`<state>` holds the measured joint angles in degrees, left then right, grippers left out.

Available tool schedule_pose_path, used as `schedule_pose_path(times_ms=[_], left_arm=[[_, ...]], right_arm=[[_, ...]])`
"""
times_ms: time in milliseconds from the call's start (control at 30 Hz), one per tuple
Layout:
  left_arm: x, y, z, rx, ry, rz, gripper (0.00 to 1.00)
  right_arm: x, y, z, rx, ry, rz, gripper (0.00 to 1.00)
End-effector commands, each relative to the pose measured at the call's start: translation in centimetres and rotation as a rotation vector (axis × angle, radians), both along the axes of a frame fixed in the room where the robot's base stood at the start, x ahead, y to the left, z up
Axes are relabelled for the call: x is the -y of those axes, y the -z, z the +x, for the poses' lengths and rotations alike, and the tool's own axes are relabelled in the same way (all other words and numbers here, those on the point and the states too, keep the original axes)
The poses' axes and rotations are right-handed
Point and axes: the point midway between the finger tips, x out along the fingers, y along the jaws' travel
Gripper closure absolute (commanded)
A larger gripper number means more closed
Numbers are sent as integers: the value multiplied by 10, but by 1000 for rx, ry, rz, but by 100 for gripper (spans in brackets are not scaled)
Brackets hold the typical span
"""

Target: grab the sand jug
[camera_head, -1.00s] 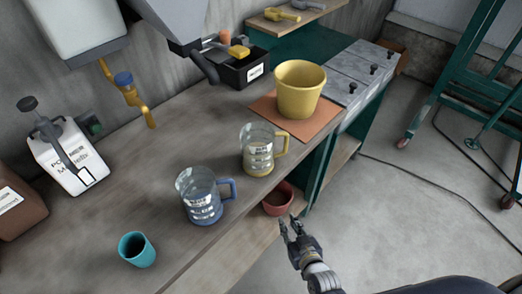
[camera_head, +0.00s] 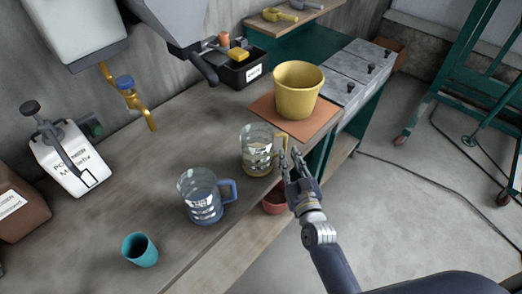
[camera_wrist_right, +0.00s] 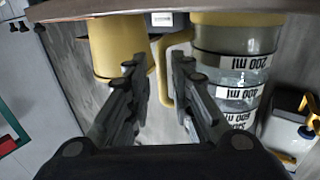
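A clear jug with a yellow handle and base (camera_head: 257,158) stands upright near the table's front edge. Another clear jug with a blue handle (camera_head: 203,197) stands nearer. Their name labels are too small to read. My right gripper (camera_head: 291,162) is open and empty, just right of the yellow-handled jug, by its handle. In the right wrist view the yellow-handled jug (camera_wrist_right: 233,68) fills the right side. Its yellow handle (camera_wrist_right: 164,72) appears between the open fingers (camera_wrist_right: 160,80); contact is not clear. My left gripper is out of view.
A yellow bucket (camera_head: 297,92) on an orange mat (camera_head: 262,104) stands behind the jug. A teal cup (camera_head: 139,250) and a white bottle (camera_head: 70,160) are to the left. A red bowl (camera_head: 274,203) sits below the tabletop. A black bin (camera_head: 240,72) stands at the back.

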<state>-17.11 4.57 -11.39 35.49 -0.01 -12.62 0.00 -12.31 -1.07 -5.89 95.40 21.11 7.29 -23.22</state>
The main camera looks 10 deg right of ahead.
Motion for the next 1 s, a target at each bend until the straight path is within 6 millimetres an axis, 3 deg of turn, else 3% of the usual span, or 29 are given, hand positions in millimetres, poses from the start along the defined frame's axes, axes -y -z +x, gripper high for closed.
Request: schedule_pose_path(times_ms=[333,667,800,1000], left_arm=[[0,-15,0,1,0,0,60],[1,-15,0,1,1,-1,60],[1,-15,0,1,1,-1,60],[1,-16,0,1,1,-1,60]], right_arm=[[-3,-2,42,2,-1,-2,79],[-4,0,49,1,-1,-1,79],[-4,0,48,1,-1,-1,100],[-4,-3,49,7,0,2,100]])
